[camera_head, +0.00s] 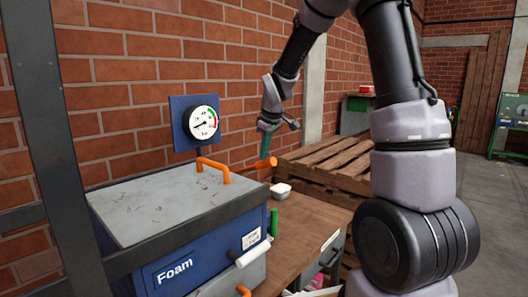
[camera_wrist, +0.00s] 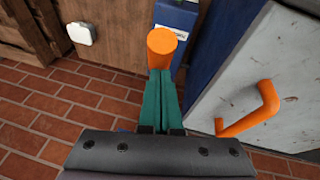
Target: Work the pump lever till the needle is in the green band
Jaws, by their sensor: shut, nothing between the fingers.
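The round white pressure gauge (camera_head: 203,122) sits on a blue plate on the brick wall in the head view. Its dark needle seems to point to the lower left, away from the green band (camera_head: 211,112) at the upper right. The pump lever's orange grip (camera_head: 266,163) sticks out near the wall, right of the Foam box. My gripper (camera_head: 264,156) has teal fingers pointing down, shut and empty, at the grip's top. In the wrist view the orange grip (camera_wrist: 162,44) lies just beyond my closed fingertips (camera_wrist: 160,72); I cannot tell whether they touch.
A blue Foam box (camera_head: 175,268) with a grey lid and orange handle (camera_head: 212,165) stands at left. A wooden bench (camera_head: 302,228) holds a small white item (camera_head: 281,189). Wooden pallets (camera_head: 330,160) are stacked behind. Grey floor (camera_head: 492,200) is clear at right.

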